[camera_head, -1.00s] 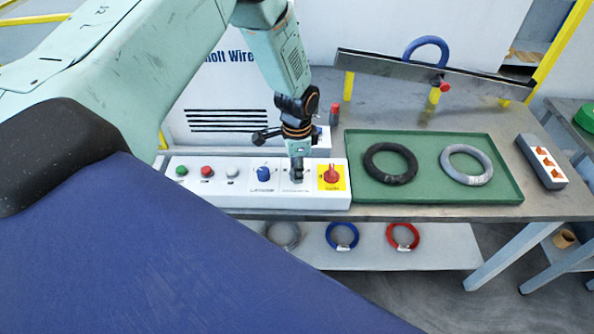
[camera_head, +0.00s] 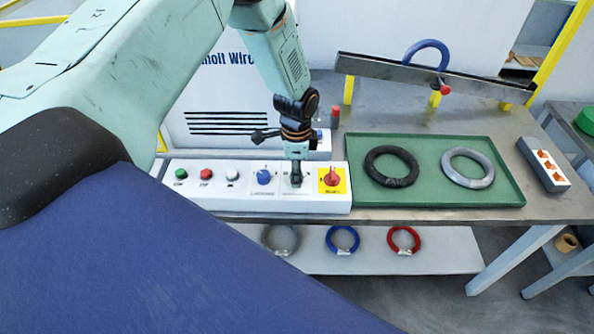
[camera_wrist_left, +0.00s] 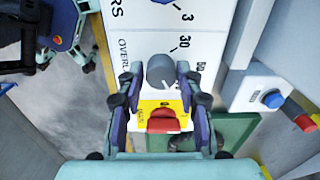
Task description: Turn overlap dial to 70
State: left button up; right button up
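The white control panel (camera_head: 215,197) lies along the near edge of the bench. Its grey overlap dial (camera_wrist_left: 160,72) shows in the left wrist view, with the marks 30 and 50 and part of the word OVERLAP beside it. My left gripper (camera_head: 297,178) points down at this dial in the head view and mostly hides it there. In the left wrist view its two fingers (camera_wrist_left: 160,80) stand on either side of the dial, with a small gap at each side. Which mark the dial points to cannot be told. My right gripper is not in view.
A blue dial (camera_head: 264,177) sits left of the gripper and a red switch on a yellow plate (camera_head: 332,178) sits right of it. Push buttons are farther left. A green tray (camera_head: 440,197) with a black and a grey coil lies to the right.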

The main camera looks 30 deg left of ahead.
pick_arm(q)
jog(key=o, duration=0.3)
jog(key=shift+w+r, duration=0.1)
jog(key=shift+r, duration=0.05)
notch_tip(320, 180, up, 12)
dwell(0.4)
jog(key=shift+d, duration=0.1)
dwell(0.4)
